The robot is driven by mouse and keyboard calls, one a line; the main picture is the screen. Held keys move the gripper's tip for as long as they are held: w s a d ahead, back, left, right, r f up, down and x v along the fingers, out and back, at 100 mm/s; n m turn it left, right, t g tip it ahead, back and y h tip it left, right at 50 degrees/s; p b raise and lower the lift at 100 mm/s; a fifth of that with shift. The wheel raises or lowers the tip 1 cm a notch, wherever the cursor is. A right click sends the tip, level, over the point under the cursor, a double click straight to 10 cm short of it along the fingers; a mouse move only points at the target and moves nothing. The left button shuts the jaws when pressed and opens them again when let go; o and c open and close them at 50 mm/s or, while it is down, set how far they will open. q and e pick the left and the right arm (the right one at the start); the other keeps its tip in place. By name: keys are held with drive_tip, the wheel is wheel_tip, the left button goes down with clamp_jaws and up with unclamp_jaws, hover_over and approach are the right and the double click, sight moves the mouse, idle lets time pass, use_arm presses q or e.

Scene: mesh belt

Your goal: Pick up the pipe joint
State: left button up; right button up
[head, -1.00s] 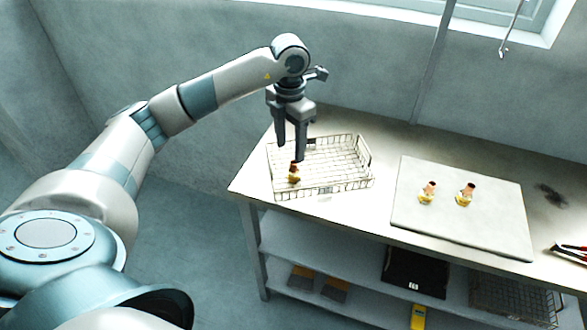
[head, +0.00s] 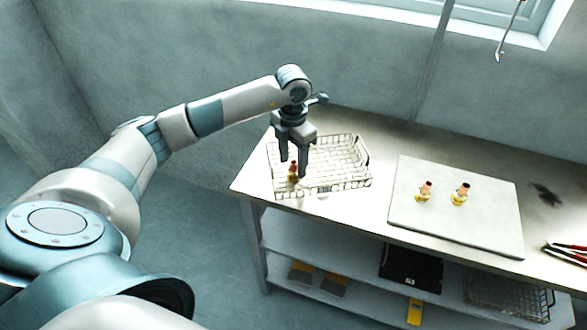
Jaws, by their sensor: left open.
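A small pipe joint (head: 293,171), brass-yellow with a reddish top, stands in the left part of the wire mesh basket (head: 350,186) on the table. My left gripper (head: 293,168) points down over the basket, its two fingers apart. The fingertips are at or close beside this joint; I cannot tell if they touch it. Two more pipe joints, one on the left (head: 425,191) and one on the right (head: 461,194), stand on the pale board to the right of the basket. My right gripper is not in view.
The pale board (head: 470,230) lies flat on the table (head: 350,225). Red-handled pliers (head: 565,252) lie at the right edge. The wall is close behind the table. A shelf below holds a black item (head: 411,270), a yellow tool (head: 414,311) and another mesh basket (head: 510,300).

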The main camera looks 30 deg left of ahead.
sight(293, 162)
use_arm(q)
drive_tip(key=shift+d+f+p, duration=0.1)
drive_tip(key=shift+f+p, duration=0.4)
drive_tip(key=shift+f, duration=1)
drive_tip(key=c, duration=1.2)
